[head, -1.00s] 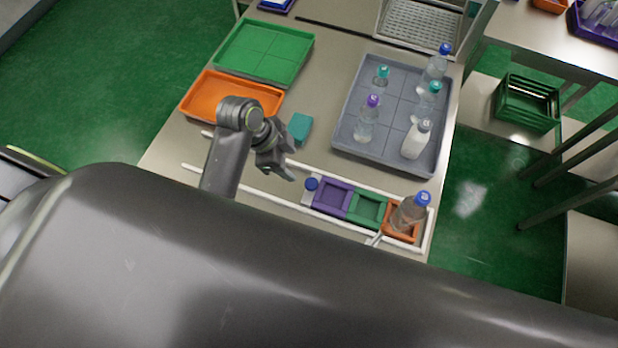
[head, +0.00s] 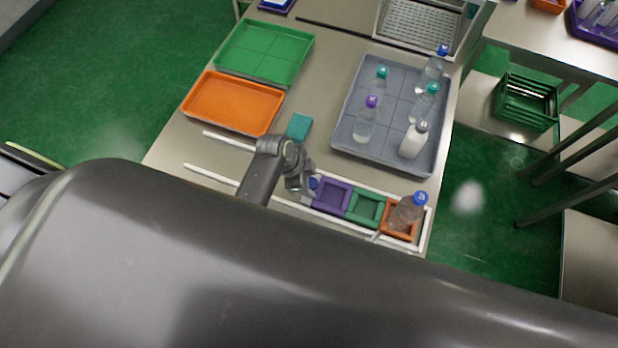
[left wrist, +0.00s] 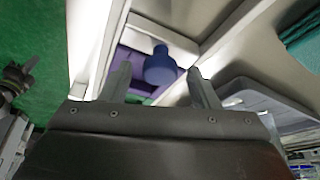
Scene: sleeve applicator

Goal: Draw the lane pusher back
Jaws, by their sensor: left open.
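The lane pusher shows a blue knob (head: 313,184) at the left end of the row of carriers; its body is largely hidden by my left gripper in the head view. In the left wrist view the round blue knob (left wrist: 161,66) stands between the two fingertips, on a white block. My left gripper (left wrist: 160,84) is open around the knob, with a gap visible on both sides. In the head view the left gripper (head: 302,187) is over the lane, beside the purple carrier (head: 332,195). My right gripper is not in view.
White rails (head: 212,175) bound the lane, which is empty to the left. A green carrier (head: 365,208) and an orange carrier (head: 399,233) holding a blue-capped bottle (head: 407,209) follow to the right. A grey tray (head: 350,143) with several bottles, an orange tray (head: 232,103) and a teal block (head: 299,126) lie behind.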

